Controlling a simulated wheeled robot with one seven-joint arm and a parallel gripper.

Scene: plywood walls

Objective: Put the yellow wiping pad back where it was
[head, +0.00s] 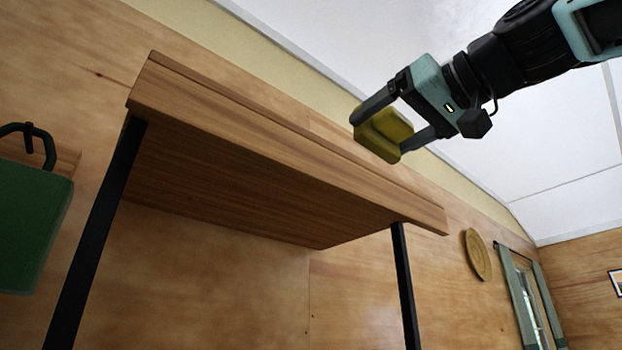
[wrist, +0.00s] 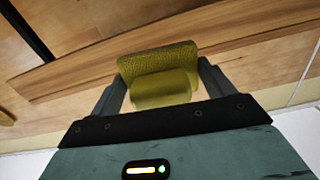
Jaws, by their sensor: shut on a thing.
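The yellow wiping pad (head: 382,134) is held between the two fingers of my gripper (head: 402,126), which is shut on it. In the head view the pad appears in front of or above the front edge of a wooden tabletop (head: 250,165), seen from below. In the wrist view the pad (wrist: 158,75) sits between my fingers (wrist: 160,84), with a textured face and a rounded grip part, and the wooden edge (wrist: 230,28) lies beyond it. The top surface of the table is hidden from the head view.
Black legs (head: 97,230) hold the tabletop up. A green thing (head: 32,225) hangs from a black hook at the left. A round woven plate (head: 478,254) and a curtained window (head: 530,295) are on the wall at the right. The space around my gripper looks clear.

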